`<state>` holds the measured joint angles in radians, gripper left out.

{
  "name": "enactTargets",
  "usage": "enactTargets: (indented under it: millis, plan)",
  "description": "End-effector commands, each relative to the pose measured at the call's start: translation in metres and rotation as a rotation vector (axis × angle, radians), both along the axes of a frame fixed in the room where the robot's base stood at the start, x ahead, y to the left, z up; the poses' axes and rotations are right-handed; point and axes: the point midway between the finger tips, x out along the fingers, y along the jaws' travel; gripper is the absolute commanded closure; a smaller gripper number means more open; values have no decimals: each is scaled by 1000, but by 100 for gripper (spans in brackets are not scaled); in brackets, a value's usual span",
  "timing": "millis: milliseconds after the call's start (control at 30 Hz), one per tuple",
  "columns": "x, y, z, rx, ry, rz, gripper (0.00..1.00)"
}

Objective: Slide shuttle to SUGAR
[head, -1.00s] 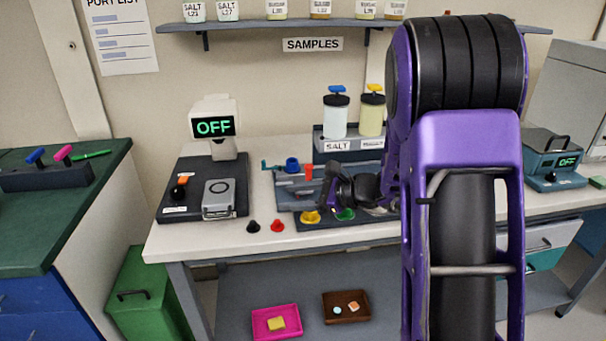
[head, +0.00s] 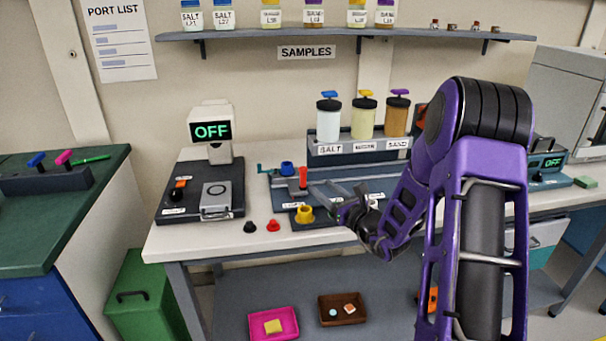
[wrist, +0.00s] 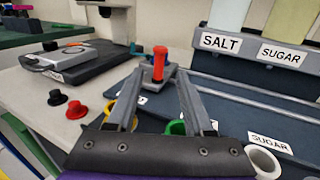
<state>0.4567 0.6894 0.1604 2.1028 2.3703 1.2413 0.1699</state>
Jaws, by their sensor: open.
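The shuttle is a grey block with an upright red knob (head: 303,177), at the left part of a dark blue railed station (head: 285,201). In the wrist view, the knob (wrist: 160,62) stands centred between the fingertips of my open gripper (wrist: 158,76). I cannot tell whether the fingers touch it or stop just short. In the head view, my gripper (head: 324,190) reaches toward the knob from the right. A SUGAR label (wrist: 270,142) is on the station's front, right of my gripper, by a white ring cup (wrist: 263,161). A SUGAR hopper (head: 363,118) stands behind, between SALT and SAND.
A yellow cup (head: 304,214) and a green cup (wrist: 176,127) are close to my fingers. Black (head: 250,227) and red (head: 273,225) stoppers stand on the bench left of the station. A scale reading OFF (head: 212,131) is farther left.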

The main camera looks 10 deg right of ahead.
Motion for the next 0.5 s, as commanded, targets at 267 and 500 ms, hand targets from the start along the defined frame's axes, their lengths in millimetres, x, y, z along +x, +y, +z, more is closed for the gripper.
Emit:
enactTargets:
  millis: [267, 500]
  plan:
    - [57, 24, 0, 1, -2, 3, 48]
    - [88, 37, 0, -1, 0, 2, 48]
